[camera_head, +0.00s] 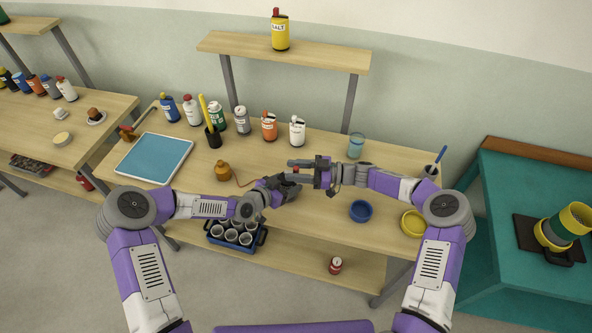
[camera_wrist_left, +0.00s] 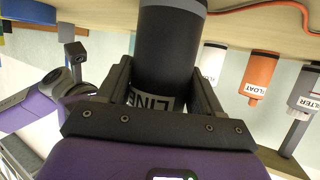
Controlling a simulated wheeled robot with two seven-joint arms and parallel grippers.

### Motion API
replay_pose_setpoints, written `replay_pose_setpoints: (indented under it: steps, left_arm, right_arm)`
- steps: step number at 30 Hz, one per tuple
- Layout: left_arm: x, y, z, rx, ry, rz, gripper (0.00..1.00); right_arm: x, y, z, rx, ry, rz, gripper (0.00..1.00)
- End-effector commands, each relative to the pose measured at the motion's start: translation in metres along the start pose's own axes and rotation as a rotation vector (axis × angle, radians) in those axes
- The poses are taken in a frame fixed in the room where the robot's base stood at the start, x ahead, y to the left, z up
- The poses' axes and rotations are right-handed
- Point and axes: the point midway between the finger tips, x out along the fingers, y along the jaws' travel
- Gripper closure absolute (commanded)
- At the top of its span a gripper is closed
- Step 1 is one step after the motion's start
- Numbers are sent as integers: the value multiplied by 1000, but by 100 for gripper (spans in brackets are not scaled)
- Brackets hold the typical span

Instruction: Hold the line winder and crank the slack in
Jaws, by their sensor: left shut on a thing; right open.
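My left gripper (camera_wrist_left: 160,105) is shut on the line winder (camera_wrist_left: 168,45), a dark cylinder with a grey band and a white label reading LINE. In the head view my left gripper (camera_head: 278,187) is above the table's middle, and the winder is mostly hidden among the grippers. My right gripper (camera_head: 294,170) is open, its fingers pointing left, close beside the winder. A small reddish spot shows between its fingers; I cannot tell whether it is the crank knob. An orange line (camera_wrist_left: 285,8) runs from the winder side toward a brown-orange bottle-like weight (camera_head: 222,171) on the table.
A blue tray (camera_head: 154,158) lies left on the table (camera_head: 320,228). Several bottles stand along the back. A clear cup (camera_head: 356,146), a blue bowl (camera_head: 361,211) and a yellow bowl (camera_head: 412,223) are right. A blue crate of cups (camera_head: 235,235) sits below the front edge.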

Motion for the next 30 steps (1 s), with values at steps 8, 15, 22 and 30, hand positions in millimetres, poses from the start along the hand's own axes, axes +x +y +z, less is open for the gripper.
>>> replay_pose_setpoints:
  steps: [8,15,22,30]
  left_arm:
    - [0,0,-1,1,1,0,70]
    - [0,0,-1,1,1,0,70]
    - [0,0,-1,0,1,0,70]
    - [0,1,-1,1,2,2,70]
  right_arm:
    - [0,0,0,0,0,0,94]
    - [0,0,0,0,0,8,100]
    - [0,-2,0,4,7,75,100]
    - [2,-8,3,11,9,237,100]
